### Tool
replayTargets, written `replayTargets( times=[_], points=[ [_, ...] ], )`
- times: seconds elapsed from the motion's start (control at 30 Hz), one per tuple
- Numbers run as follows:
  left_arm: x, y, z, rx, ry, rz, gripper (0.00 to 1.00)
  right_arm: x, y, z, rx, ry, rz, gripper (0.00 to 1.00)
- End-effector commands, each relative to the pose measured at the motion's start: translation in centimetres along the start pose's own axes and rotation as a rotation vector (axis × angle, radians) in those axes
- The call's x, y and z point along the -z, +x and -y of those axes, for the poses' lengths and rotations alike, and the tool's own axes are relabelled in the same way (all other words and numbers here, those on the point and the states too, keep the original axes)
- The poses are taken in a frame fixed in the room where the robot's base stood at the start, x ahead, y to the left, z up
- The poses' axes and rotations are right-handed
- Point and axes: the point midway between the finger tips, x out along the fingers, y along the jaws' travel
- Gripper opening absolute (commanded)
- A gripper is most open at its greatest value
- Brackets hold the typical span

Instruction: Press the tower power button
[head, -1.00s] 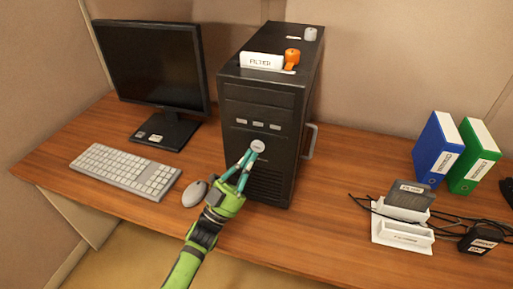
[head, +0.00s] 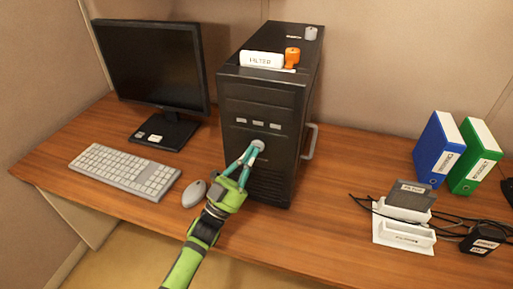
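The black computer tower (head: 265,105) stands upright on the wooden desk. Its round grey power button (head: 258,146) is on the lower middle of the front face. My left gripper (head: 254,152) is at the tower's front, with its teal fingertips at the button's lower edge. The fingers look close together at the tips, with a gap between them further back. Whether the tips touch the button or whether it is pushed in cannot be told. My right gripper is not in view.
A monitor (head: 150,65), keyboard (head: 125,171) and mouse (head: 194,193) are left of the tower. A white filter box (head: 261,60) and orange piece (head: 292,57) sit on top. Binders (head: 438,149), a white dock (head: 404,235) and cables are at right. Desk (head: 335,190) between is clear.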

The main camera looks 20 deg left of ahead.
Motion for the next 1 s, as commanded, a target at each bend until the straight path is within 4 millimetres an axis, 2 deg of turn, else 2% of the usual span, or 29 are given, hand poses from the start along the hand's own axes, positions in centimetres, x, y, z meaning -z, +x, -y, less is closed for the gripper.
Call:
replayTargets(
  times=[0.57, 1.0],
  points=[
    [-0.4, 0.4, 0.0, 0.0, 0.0, 0.0, 0.0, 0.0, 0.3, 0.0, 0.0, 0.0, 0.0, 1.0],
    [1.0, -0.8, 0.1, -0.001, 0.0, 0.0, 0.0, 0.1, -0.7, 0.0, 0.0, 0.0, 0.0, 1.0]
  ],
)
